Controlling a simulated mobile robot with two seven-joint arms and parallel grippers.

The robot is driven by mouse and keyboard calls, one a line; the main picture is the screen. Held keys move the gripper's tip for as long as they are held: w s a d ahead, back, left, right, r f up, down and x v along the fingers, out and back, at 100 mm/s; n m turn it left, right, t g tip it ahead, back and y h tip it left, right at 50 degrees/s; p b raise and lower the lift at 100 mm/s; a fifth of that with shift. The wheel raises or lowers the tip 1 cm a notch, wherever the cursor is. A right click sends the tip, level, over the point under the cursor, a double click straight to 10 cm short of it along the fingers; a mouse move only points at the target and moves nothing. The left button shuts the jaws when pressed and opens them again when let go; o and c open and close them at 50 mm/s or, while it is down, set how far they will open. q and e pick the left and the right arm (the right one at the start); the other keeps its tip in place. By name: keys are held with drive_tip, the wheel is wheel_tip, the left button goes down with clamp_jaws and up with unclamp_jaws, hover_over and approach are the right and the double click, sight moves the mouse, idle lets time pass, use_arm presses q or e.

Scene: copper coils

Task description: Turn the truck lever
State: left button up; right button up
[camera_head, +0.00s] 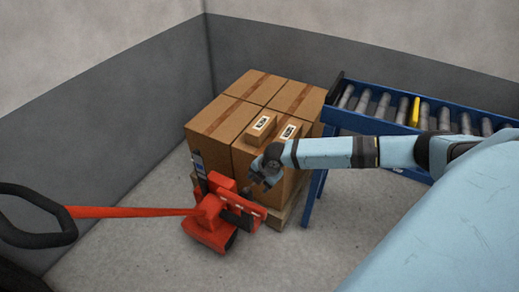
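A red pallet truck (209,216) stands on the floor left of centre, in front of a stack of cardboard boxes. Its red tiller bar (135,212) runs left to a black loop handle (38,238) at the left edge. I cannot make out a separate small lever on it. My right arm comes in from the right, and its gripper (259,187) is beside the truck's red body, in front of the boxes. The gripper is small and dark here, so I cannot tell whether it touches the truck or how its fingers stand. My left gripper is out of view.
Large cardboard boxes (213,122) are stacked on a pallet (292,208) behind the truck, with small boxes (262,127) on top. A blue roller conveyor (332,117) stands at the back right. Grey walls close the back and left. Floor (300,255) is clear in front.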

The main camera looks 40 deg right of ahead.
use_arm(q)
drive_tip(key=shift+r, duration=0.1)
use_arm(e)
drive_tip(key=shift+r, duration=0.4)
use_arm(q)
drive_tip(key=p, duration=0.3)
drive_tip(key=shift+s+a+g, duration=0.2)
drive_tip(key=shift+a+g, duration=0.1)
use_arm(e)
drive_tip(key=v, duration=1.3)
drive_tip(key=shift+s, duration=0.2)
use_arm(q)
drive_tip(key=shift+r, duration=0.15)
